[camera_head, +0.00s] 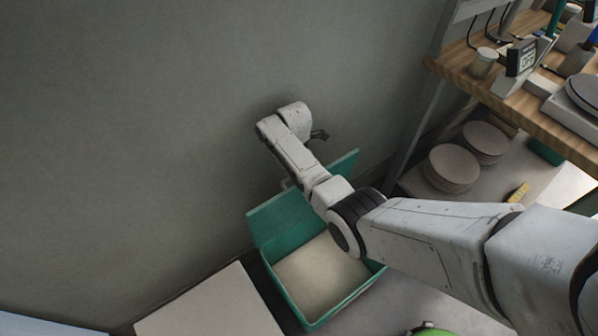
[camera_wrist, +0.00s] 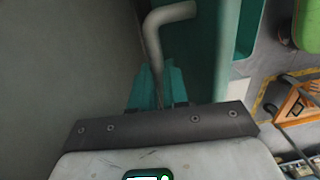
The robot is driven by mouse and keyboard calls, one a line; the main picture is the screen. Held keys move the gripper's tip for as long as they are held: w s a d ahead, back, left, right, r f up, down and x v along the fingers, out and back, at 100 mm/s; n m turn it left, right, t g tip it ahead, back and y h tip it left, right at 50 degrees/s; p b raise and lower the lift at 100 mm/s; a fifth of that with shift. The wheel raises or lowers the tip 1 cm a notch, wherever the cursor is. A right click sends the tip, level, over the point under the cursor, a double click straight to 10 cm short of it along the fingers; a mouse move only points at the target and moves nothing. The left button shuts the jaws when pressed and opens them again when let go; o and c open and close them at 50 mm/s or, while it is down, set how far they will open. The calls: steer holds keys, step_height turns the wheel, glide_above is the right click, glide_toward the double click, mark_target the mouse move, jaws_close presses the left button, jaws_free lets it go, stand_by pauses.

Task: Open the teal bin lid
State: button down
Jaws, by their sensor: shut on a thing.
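The teal bin (camera_head: 310,322) stands on the floor by the wall. Its pale inside shows. The teal lid (camera_head: 278,218) is raised and tilted up on the wall side of the bin, partly hidden behind my arm. In the wrist view, a teal panel, apparently the lid (camera_wrist: 226,45), runs beside a bent grey handle (camera_wrist: 170,16). My gripper (camera_wrist: 158,78) is shut on this handle, whose lower part runs between the fingers. In the head view my arm hides the grip; only a light grey bit of the handle seems to show by the lid's edge.
A wooden bench (camera_head: 500,95) holding several tools stands at right. Plate stacks (camera_head: 452,168) sit on a lower shelf beneath it. A pale flat-topped box (camera_head: 215,305) is left of the bin. A green object (camera_head: 432,331) is at the bottom edge. The wall (camera_head: 150,130) is close behind my arm.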

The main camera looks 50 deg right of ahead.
steer(key=shift+s+a+f, duration=0.2)
steer(key=shift+s+f, duration=0.1)
steer(key=shift+f, duration=0.15)
steer(key=c, duration=1.5)
jaws_free()
steer(key=o, duration=0.4)
steer(key=shift+w+r, duration=0.15)
steer(key=shift+w+d+r+p, duration=0.15)
steer(key=shift+r+p, duration=0.3)
steer(key=shift+r, duration=2.3)
steer(key=shift+w+d+r+p, duration=0.1)
steer(key=shift+w+r+p, duration=0.25)
steer(key=shift+r, duration=2.35)
steer(key=shift+s, duration=0.1)
